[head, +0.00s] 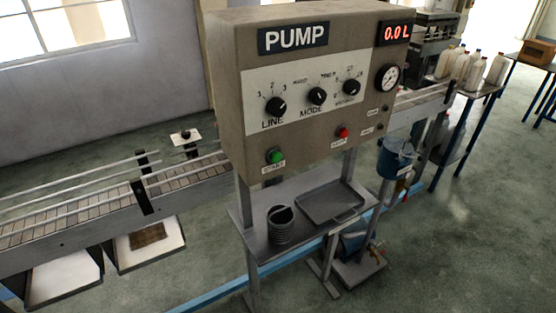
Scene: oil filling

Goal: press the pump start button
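The pump control panel (310,150) is a grey-brown box on posts in the middle of the head view, with a black PUMP sign (293,38). The green button (274,156), low on the left of the panel's face, has a small label under it that looks like START. A red button (342,132) is to its right. Three black knobs, one of them the LINE knob (276,107), sit above the buttons. The red display (395,32) reads 0.0 L, with a round gauge (387,77) below it. Neither of my grippers is in view.
Under the panel, a metal shelf (262,248) holds a dark ribbed cup (281,226) and a shallow tray (330,203). A conveyor (90,215) runs behind the panel. A blue bucket (396,160) hangs at right. Several white bottles (475,68) stand back right. The floor at right is open.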

